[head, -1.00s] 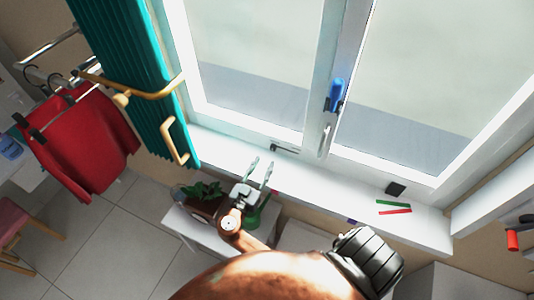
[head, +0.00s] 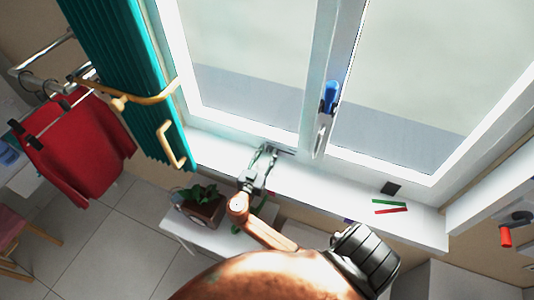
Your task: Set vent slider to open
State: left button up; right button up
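A small dark slider bar (head: 286,152) lies low on the white window frame, left of the centre post; I take it for the vent slider. My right gripper (head: 267,149) is at the left end of this bar. Its two fingers show a gap between them, and the tips hide that end of the bar. I cannot tell whether they touch it. My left gripper is not in view.
A teal curtain (head: 130,80) with a brass holdback (head: 150,98) hangs left of the window. A blue window handle (head: 330,95) is on the centre post. A potted plant (head: 202,205) stands below the sill. Green (head: 389,202) and red (head: 391,210) strips lie right.

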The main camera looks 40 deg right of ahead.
jog(key=shift+c, duration=0.6)
grip_shut()
